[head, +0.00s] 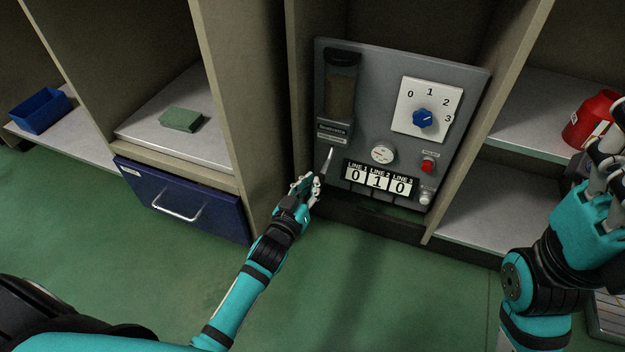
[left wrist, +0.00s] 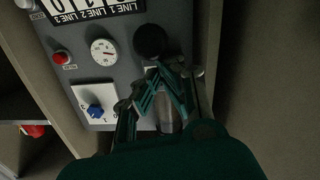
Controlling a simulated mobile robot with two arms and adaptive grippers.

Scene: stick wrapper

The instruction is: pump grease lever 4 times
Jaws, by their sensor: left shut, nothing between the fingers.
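The grey panel (head: 385,100) carries a dark grease reservoir (head: 340,88) at its upper left. A thin grey lever (head: 328,160) stands below the reservoir, by my left gripper (head: 306,186). The left gripper is shut and empty at the panel's lower left; I cannot tell whether it touches the lever. In the left wrist view the left gripper (left wrist: 168,82) has its fingertips close together, just beside a black round knob (left wrist: 150,40). The counters (head: 379,180) read 0, 1, 0 for lines 1, 2, 3. My right gripper (head: 606,165) is at the right edge, its fingertips unclear.
The panel also has a blue selector knob (head: 425,118), a white gauge (head: 383,153) and a red button (head: 428,165). Cabinet walls flank the panel. A blue drawer (head: 180,200) is at left, and a red container (head: 590,122) is on the right shelf. The green floor is open in front.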

